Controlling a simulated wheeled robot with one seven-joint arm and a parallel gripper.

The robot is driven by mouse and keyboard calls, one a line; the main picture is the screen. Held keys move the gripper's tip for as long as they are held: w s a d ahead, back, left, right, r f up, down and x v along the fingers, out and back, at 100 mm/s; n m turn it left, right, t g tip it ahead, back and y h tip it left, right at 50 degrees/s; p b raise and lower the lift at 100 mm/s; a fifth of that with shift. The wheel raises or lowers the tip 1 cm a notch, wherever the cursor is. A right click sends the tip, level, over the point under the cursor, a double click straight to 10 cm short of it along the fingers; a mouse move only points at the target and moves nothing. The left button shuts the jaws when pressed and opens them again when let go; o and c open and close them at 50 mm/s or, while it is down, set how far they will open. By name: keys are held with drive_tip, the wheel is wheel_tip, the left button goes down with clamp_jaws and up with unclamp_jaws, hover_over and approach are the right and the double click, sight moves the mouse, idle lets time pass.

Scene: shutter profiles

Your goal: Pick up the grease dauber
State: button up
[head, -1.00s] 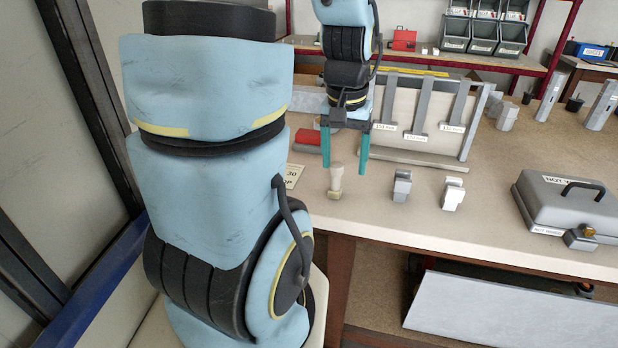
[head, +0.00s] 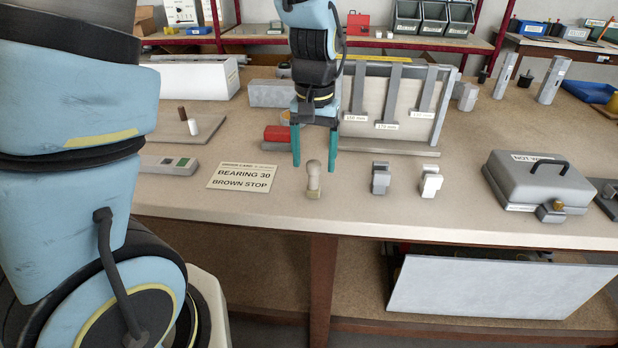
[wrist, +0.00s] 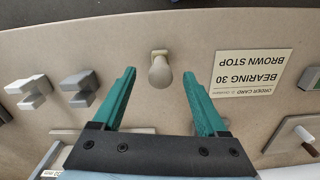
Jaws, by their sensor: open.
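The grease dauber (head: 313,180) stands upright near the front edge of the bench, a small pale handle on a tan base. It also shows in the wrist view (wrist: 160,72), just beyond and between the fingertips. My gripper (head: 315,167) is open, its two teal fingers pointing down at the bench, with the dauber's top between or slightly in front of them in the head view. In the wrist view my gripper (wrist: 160,80) is empty, and its fingers do not touch the dauber.
A grey profile piece (head: 380,178) and a white one (head: 430,181) stand to the right of the dauber. An order card (head: 242,177) lies to the left. A red block (head: 277,133) and a rack of profiles (head: 395,100) stand behind. A grey case (head: 540,180) sits farther right.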

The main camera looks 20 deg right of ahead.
sight(313, 187)
drive_tip(key=shift+w+f+p, duration=0.15)
drive_tip(key=shift+f+p, duration=0.7)
drive_tip(key=shift+f, duration=2.1)
clamp_jaws()
